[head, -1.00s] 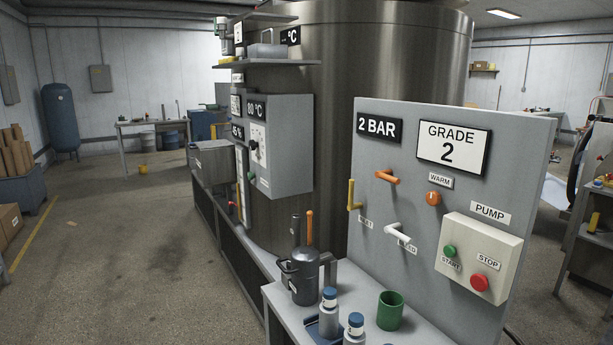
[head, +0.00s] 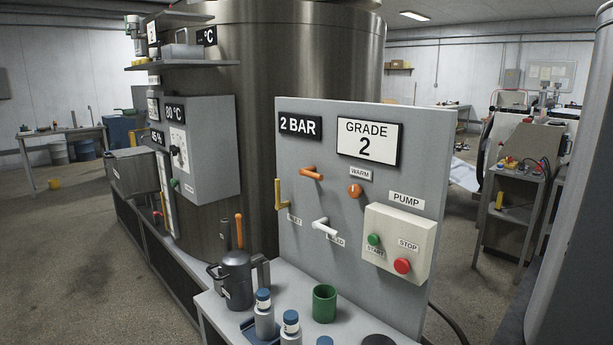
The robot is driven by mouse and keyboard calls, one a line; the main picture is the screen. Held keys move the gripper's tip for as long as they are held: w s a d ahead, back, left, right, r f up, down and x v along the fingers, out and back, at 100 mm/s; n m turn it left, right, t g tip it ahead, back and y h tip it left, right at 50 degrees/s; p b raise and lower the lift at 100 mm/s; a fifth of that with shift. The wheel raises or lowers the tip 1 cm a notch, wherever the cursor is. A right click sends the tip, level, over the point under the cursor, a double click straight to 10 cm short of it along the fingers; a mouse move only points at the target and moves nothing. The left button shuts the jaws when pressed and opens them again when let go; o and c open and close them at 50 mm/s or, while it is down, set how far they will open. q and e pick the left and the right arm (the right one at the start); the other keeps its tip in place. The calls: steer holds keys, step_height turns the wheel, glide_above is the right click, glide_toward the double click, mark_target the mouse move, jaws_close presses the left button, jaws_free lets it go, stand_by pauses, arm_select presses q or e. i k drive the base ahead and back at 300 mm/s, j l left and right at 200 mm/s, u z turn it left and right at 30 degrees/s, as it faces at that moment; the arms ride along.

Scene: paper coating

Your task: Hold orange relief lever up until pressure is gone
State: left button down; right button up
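A grey upright panel (head: 340,260) stands in the middle of the view. A black display (head: 300,126) at its upper left reads 2 BAR. An orange lever (head: 312,173) sticks out of the panel below that display, lying nearly level with a slight tilt. I cannot read any label naming it as the relief lever. Another orange handle (head: 239,231) stands upright by a dark metal pot (head: 237,277) left of the panel. Neither of my grippers is in view, and nothing touches either orange part.
The panel also carries a yellow lever (head: 279,194), a white lever (head: 323,225), an orange WARM knob (head: 355,190) and a pump box (head: 399,230) with green and red buttons. Bottles (head: 264,318) and a green cup (head: 324,304) stand in front. A large steel tank (head: 290,60) rises behind.

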mark_target(308, 171)
steer(key=i+j+z, duration=0.2)
steer(key=j+z, duration=0.25)
steer(key=i+j+z, duration=0.1)
steer(key=j+z, duration=0.35)
steer(key=i+j+z, duration=0.1)
steer(key=j+z, duration=0.45)
steer(key=j, duration=1)
steer(key=j+z, duration=0.1)
steer(key=j, duration=1.05)
steer(key=k, duration=0.05)
